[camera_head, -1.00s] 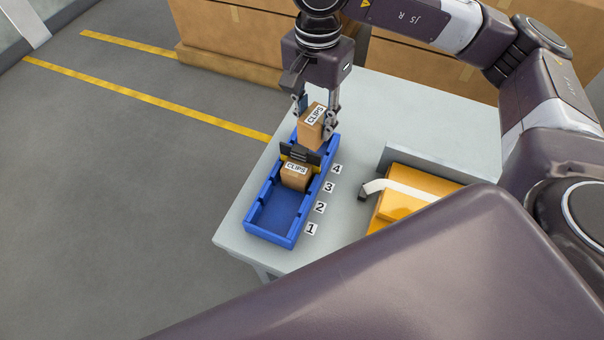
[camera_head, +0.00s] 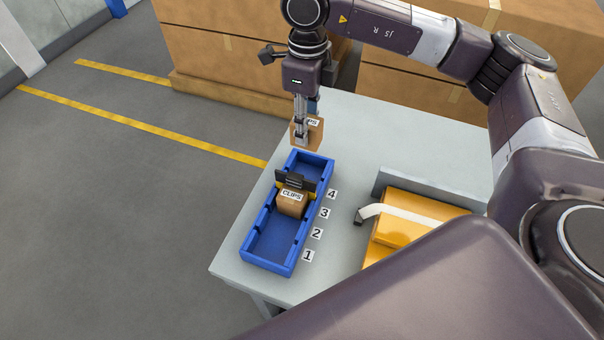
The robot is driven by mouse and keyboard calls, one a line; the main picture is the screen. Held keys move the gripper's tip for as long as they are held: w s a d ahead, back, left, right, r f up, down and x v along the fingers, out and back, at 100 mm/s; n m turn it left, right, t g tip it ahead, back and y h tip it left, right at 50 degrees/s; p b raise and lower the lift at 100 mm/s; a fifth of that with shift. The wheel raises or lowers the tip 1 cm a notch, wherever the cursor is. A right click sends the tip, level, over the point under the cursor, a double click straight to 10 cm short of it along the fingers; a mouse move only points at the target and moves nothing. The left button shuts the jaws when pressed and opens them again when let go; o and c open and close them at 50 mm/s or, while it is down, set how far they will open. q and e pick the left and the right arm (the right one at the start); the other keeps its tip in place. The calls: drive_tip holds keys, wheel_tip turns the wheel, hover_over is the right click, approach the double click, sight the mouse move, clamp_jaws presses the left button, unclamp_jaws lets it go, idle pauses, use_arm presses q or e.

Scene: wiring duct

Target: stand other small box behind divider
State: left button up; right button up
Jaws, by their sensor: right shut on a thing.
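A small brown box (camera_head: 315,137) with a partly hidden label is held in my right gripper (camera_head: 302,136), which is shut on it. The box is beyond or above the far end of the blue bin (camera_head: 249,262); I cannot tell its exact height. A black divider (camera_head: 288,180) with a yellow part stands across the bin near mark 4. Another small brown box (camera_head: 291,206), labelled CLIPS, stands in the bin on the near side of the divider. The bin's floor beyond the divider looks empty. My left gripper is not in view.
The bin stands on a grey table (camera_head: 232,260) with number marks 1 to 4 along its right side. A yellow device (camera_head: 396,228) with a white strip sits to the right. Large cartons (camera_head: 225,60) stand behind the table.

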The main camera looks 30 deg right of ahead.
wheel_tip(320, 180, down, 10)
drive_tip(key=shift+f+p, duration=0.1)
drive_tip(key=shift+p, duration=1.1)
wheel_tip(320, 180, down, 3)
drive_tip(key=shift+f+p, duration=0.15)
drive_tip(key=shift+p, duration=0.35)
drive_tip(key=shift+f, duration=0.55)
drive_tip(key=shift+f, duration=0.2)
drive_tip(key=o, duration=1.2)
drive_tip(key=shift+r, duration=0.1)
drive_tip(key=shift+o, duration=0.2)
